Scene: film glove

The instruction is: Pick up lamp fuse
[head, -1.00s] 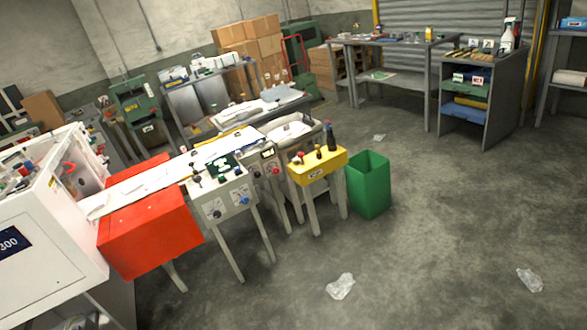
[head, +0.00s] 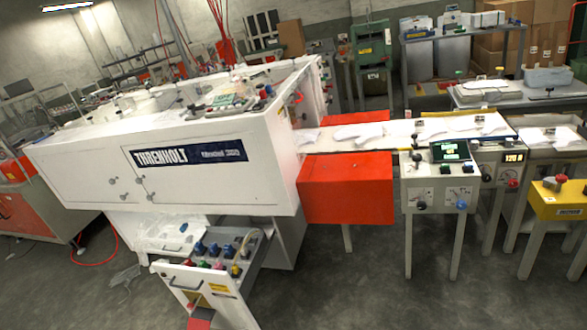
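I cannot make out a lamp fuse for certain in the head view. Several small coloured pieces, blue, red, green and dark, stand on a grey tilted panel (head: 228,272) at the lower middle; they are too small to tell whether one is a fuse. More small items lie on top of the white machine (head: 225,180) marked "THRENHOLT". My gripper is not in view.
A red box section (head: 345,190) joins the white machine to a conveyor (head: 365,133) carrying white pieces. A grey control stand (head: 440,190) and a yellow-topped stand (head: 562,205) are at right. A red cable (head: 95,260) lies on the floor at left. Bare floor (head: 350,290) shows in front.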

